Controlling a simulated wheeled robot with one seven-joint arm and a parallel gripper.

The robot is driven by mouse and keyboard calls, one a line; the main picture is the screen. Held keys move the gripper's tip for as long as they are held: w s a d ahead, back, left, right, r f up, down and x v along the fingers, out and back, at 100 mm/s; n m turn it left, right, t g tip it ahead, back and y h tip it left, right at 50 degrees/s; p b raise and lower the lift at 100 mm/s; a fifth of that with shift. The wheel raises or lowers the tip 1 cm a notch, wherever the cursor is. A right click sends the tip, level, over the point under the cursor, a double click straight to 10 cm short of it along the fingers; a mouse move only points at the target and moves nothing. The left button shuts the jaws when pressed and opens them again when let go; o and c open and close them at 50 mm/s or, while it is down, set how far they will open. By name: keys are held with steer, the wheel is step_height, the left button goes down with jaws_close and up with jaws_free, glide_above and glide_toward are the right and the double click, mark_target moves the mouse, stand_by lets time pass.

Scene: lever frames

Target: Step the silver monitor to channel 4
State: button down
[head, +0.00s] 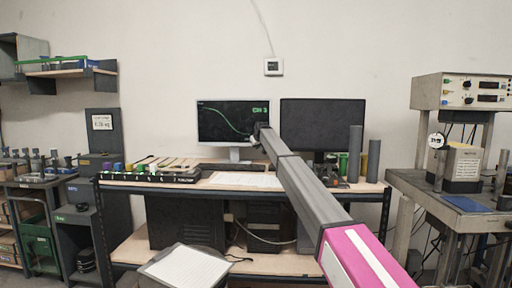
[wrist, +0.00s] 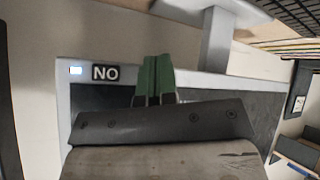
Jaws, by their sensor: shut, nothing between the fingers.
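The silver monitor (head: 233,122) stands on the desk, its dark screen showing a green curve and the text "CH 3". My gripper (head: 262,130) is at its lower right corner. The wrist view is upside down: the monitor's silver lower bezel (wrist: 240,86) runs across it and its stand (wrist: 217,40) points up. My gripper's green fingers (wrist: 155,62) are shut and empty, in front of the bezel. I cannot tell whether they touch it. A small lit light (wrist: 76,71) and a label reading "NO" (wrist: 105,73) sit on the bezel, left of the fingers.
A second, blank dark monitor (head: 322,124) stands to the right, partly behind my arm. A black keyboard (head: 228,167) lies in front of the silver monitor. Grey cylinders (head: 355,153) stand at the desk's right; small coloured blocks (head: 120,167) are at its left.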

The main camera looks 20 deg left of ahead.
stand_by(0.5)
steer(key=shift+s+d, duration=0.15)
steer(key=shift+s, duration=0.55)
steer(key=shift+s, duration=0.1)
steer(key=shift+s+d, duration=0.2)
steer(key=shift+s, duration=0.55)
steer(key=shift+s+d, duration=0.2)
steer(key=shift+s, duration=0.6)
steer(key=shift+s+d, duration=0.2)
steer(key=shift+s, duration=0.55)
